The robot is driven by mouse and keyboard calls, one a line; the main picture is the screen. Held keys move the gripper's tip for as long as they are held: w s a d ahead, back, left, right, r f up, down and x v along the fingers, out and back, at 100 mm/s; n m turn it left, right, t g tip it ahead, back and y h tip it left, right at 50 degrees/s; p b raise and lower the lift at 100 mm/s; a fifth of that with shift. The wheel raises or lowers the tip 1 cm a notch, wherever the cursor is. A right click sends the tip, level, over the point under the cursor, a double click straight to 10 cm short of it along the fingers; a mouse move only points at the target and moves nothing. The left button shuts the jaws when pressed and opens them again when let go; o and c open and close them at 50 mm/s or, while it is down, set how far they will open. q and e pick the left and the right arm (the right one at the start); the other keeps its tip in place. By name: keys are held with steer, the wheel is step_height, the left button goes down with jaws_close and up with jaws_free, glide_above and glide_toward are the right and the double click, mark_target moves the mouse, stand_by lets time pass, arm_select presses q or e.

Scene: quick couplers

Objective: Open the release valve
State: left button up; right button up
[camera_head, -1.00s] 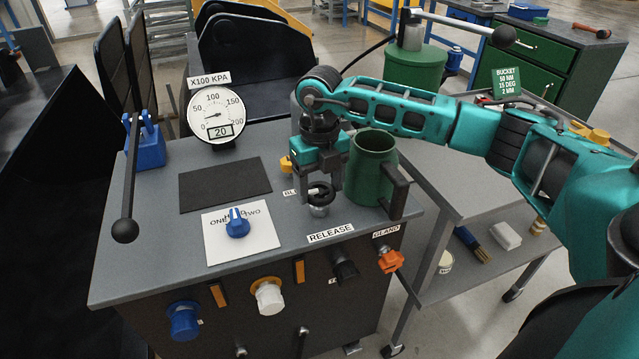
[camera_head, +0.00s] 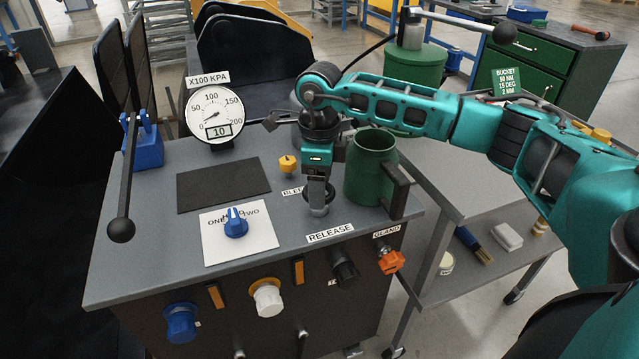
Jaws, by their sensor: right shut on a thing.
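The release valve (camera_head: 318,211) is a small dark wheel on a metal base, on the grey bench top behind the white RELEASE label (camera_head: 330,233). My right gripper (camera_head: 318,198) points down and is shut on the valve wheel, whose upper part the fingers hide. The round gauge (camera_head: 211,117) marked X100 KPA stands at the back left, with 10 in its small window. My left gripper is not in view.
A green mug-like can (camera_head: 370,168) with a dark handle stands close right of my right gripper. A yellow knob (camera_head: 287,164) is left of it. A blue selector (camera_head: 236,224) sits on a white plate. A long black lever (camera_head: 128,180) rises at left.

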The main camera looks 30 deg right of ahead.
steer(key=n, duration=0.3)
steer(key=shift+n, duration=0.4)
arm_select(q)
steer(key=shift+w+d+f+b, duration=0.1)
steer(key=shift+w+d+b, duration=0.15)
steer(key=shift+b, duration=0.3)
arm_select(e)
steer(key=shift+n, duration=2)
steer(key=o, duration=1)
steer(key=shift+o, duration=0.2)
arm_select(q)
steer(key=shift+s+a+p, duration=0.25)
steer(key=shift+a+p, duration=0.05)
steer(key=shift+p, duration=0.4)
arm_select(e)
step_height(320, 180, up, 13)
